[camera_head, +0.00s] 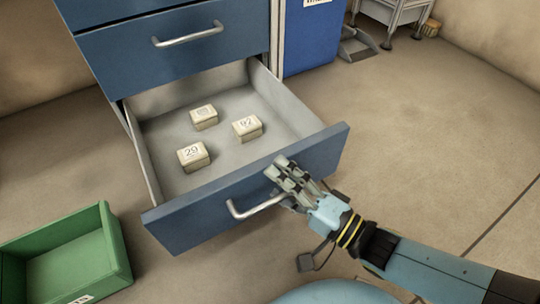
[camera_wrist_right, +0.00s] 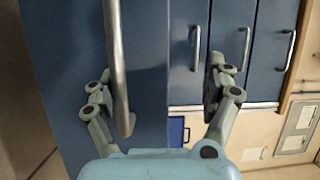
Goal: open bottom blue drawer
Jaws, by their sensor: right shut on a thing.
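The bottom blue drawer (camera_head: 185,222) stands pulled well out of the cabinet. Its grey bar handle (camera_head: 252,208) is on the front face. In the right wrist view the handle (camera_wrist_right: 117,60) runs between the two fingers, nearer the left one. Three small cream blocks lie inside the drawer: one marked 29 (camera_head: 193,156), one marked 92 (camera_head: 247,128) and one with an unclear mark (camera_head: 204,117). My left gripper is not in view.
A shut blue drawer (camera_head: 135,57) with a bar handle is above. A green bin (camera_head: 117,255) sits on the floor at the lower left. A blue cabinet (camera_head: 312,45) and a grey wheeled stand (camera_head: 395,12) are behind. The floor at the right is clear.

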